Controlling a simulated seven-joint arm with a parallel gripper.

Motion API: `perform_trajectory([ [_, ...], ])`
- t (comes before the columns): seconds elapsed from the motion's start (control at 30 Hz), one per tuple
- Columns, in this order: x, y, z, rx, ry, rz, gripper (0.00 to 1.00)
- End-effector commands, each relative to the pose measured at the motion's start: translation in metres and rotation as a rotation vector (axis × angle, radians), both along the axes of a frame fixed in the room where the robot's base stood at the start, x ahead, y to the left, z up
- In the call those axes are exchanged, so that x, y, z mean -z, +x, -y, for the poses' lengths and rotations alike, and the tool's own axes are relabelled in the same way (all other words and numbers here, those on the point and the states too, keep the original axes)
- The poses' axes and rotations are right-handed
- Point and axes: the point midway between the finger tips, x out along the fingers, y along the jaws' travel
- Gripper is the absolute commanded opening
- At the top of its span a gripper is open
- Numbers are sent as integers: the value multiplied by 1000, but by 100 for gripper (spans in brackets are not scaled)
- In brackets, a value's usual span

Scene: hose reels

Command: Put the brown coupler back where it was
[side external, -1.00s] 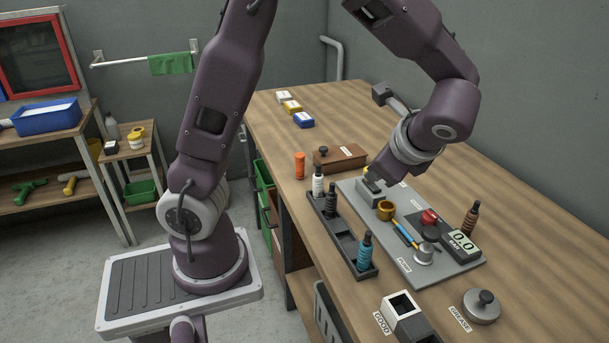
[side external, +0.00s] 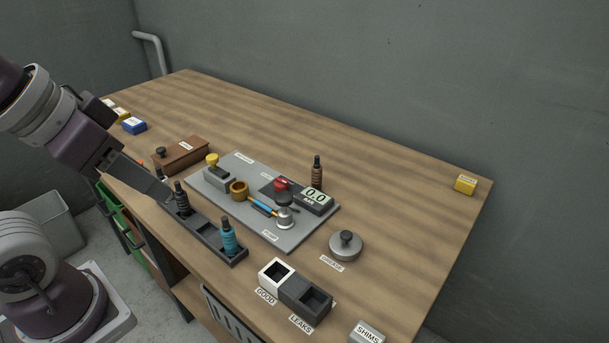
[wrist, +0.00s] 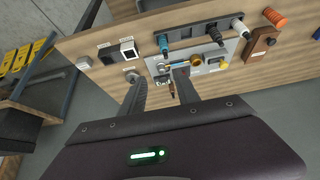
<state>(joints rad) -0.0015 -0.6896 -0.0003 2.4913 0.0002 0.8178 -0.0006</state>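The brown coupler (side external: 317,172) stands upright on the grey board (side external: 245,215) behind the gauge in the side view. The dark rack (side external: 207,236) in front of the board holds a black coupler (side external: 181,198) and a blue coupler (side external: 228,235), with empty room between them. My gripper (side external: 160,195) is in front of the rack's far end in the side view, apart from the brown coupler. Its fingers (wrist: 161,76) are spread and look empty.
The board carries a yellow-knobbed block (side external: 212,168), an orange ring (side external: 239,190), a red button (side external: 281,184) and a gauge (side external: 314,198) reading 0.0. A brown box (side external: 182,157), a grease tin (side external: 346,246) and the GOOD (side external: 276,274) and LEAKS bins stand around it.

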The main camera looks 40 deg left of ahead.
Motion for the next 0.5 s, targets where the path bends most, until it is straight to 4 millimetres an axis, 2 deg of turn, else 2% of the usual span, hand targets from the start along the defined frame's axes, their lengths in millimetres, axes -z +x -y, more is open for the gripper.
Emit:
perform_trajectory([
  [0.07, 0, 49, -1, -3, 3, 43, 38],
  [0.1, 2, 82, -2, -4, 5, 83, 38],
  [0.17, 10, 136, -4, -4, 7, 151, 38],
  [0.2, 17, 170, -4, -4, 9, 201, 38],
  [0.3, 47, 246, -6, -2, 10, 321, 38],
  [0.4, 87, 304, -8, 0, 9, 440, 38],
  [0.5, 124, 337, -9, 1, 5, 542, 38],
])
